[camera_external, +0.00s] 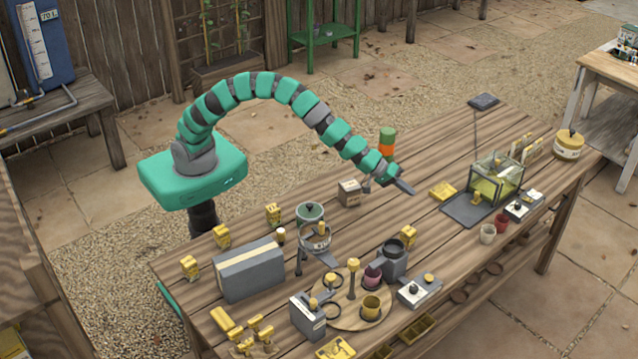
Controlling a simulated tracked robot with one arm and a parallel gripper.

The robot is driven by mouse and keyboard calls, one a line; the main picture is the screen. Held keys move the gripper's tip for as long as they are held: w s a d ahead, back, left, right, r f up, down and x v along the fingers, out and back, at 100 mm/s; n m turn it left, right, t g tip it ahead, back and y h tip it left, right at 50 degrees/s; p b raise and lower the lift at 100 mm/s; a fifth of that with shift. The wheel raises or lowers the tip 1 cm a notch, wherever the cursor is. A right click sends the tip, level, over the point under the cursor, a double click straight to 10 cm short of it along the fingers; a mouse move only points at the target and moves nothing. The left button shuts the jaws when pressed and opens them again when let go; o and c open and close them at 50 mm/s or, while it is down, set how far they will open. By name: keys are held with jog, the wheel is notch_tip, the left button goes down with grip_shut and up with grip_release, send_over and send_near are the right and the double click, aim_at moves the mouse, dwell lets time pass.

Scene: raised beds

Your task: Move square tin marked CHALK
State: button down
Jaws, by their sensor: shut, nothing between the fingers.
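A small square beige tin (350,193) with a dark marking on its front stands upright on the wooden table, towards the far side. The marking is too small to read, so I cannot confirm that it says CHALK. My gripper (405,187) is shut and empty, pointing down to the right, a short way right of this tin and apart from it. An orange and green cylinder (387,143) shows just behind my wrist.
A glass tank (496,178) and a round tin (569,144) stand right. Bare planks lie in front of my gripper.

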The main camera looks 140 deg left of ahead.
jog(key=s+a+f+g+h, duration=0.1)
jog(key=s+a+g+h, duration=0.2)
jog(key=s, duration=0.5)
jog(key=s+a+f+g+h, duration=0.1)
jog(key=s+a+g+h, duration=0.2)
jog(key=s, duration=0.5)
jog(key=s+a+f+g+h, duration=0.2)
jog(key=s+g+h, duration=0.15)
jog(key=s, duration=0.45)
jog(key=shift+m, duration=0.3)
jog(key=x, duration=0.9)
jog(key=shift+d+f, duration=0.15)
jog(key=shift+f, duration=0.2)
jog(key=shift+d+r, duration=0.1)
jog(key=shift+d, duration=1.6)
jog(key=shift+d, duration=0.15)
